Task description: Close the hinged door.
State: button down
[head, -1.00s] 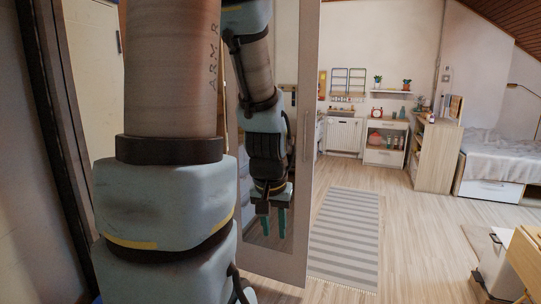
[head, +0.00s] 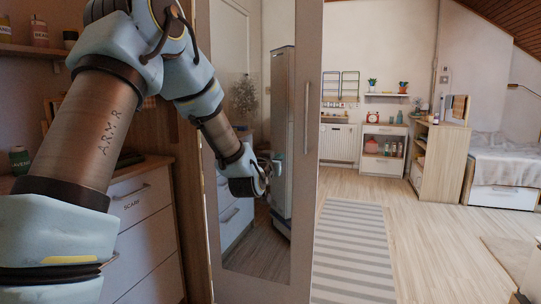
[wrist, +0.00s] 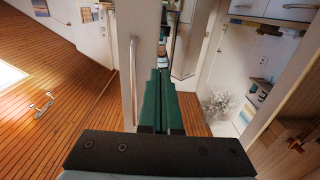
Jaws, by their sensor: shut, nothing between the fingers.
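The hinged door (head: 308,210) stands open in the middle of the head view, a pale frame around a tall mirror panel. Its slim vertical handle (head: 307,118) is on the right part of the frame; the handle also shows in the wrist view (wrist: 133,65). My gripper (head: 276,163) is in front of the mirror, left of the handle. In the wrist view its green fingers (wrist: 163,75) are together and empty, pointing at the mirror, with their reflection ahead. I cannot tell whether the fingertips touch the glass.
A drawer cabinet (head: 145,235) stands at the left, behind my arm, with a shelf (head: 30,50) above. A striped rug (head: 352,250) lies right of the door. A wooden shelf unit (head: 440,160) and a bed (head: 502,160) are farther right. The floor between is clear.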

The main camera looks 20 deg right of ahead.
aim_at(292, 147)
jog(key=p+x, duration=0.2)
jog(key=x, duration=1.1)
jog(key=shift+w+d+p, duration=0.2)
jog(key=shift+d+p, duration=0.05)
jog(key=shift+p, duration=0.05)
